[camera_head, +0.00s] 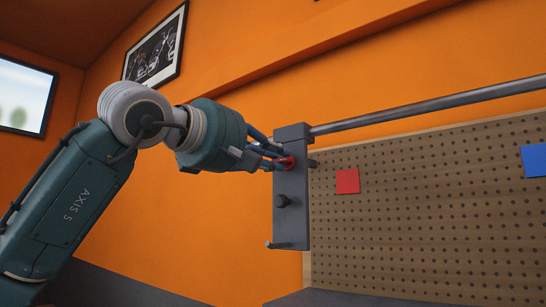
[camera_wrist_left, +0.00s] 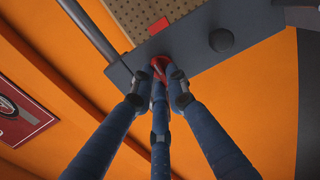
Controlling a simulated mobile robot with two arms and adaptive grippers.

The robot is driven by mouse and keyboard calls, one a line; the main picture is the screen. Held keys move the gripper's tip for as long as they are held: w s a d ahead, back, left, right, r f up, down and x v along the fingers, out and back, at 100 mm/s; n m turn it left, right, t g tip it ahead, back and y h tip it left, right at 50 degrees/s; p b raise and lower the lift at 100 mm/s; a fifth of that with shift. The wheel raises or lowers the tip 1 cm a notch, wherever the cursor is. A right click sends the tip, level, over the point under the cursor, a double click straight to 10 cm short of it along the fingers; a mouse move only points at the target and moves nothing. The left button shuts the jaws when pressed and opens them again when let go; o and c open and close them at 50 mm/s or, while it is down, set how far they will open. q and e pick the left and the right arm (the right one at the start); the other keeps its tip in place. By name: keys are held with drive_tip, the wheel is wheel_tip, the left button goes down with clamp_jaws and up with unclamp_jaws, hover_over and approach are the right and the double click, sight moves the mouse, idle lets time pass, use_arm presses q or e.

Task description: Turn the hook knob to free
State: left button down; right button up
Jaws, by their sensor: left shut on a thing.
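A red knob (camera_head: 288,162) sits on the upper part of a dark grey upright plate (camera_head: 290,218). My left gripper (camera_head: 280,160) reaches it from the left, and its fingers are shut on the red knob. In the left wrist view, the blue fingers of my left gripper (camera_wrist_left: 163,75) close around the red knob (camera_wrist_left: 159,64), which they partly hide. Which way the knob is turned cannot be told. A black round knob (camera_head: 282,201) is lower on the plate, and also shows in the wrist view (camera_wrist_left: 221,40). My right gripper is not in view.
A grey rail (camera_head: 430,108) runs right from the plate's top. A pegboard (camera_head: 420,200) with a red square (camera_head: 347,181) and a blue one (camera_head: 535,160) stands behind. A small peg (camera_head: 269,244) juts from the plate's lower end. Space left of the plate is clear.

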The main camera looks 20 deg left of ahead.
use_arm(q)
drive_tip(key=c, duration=1.7)
unclamp_jaws()
drive_tip(key=v, duration=1.2)
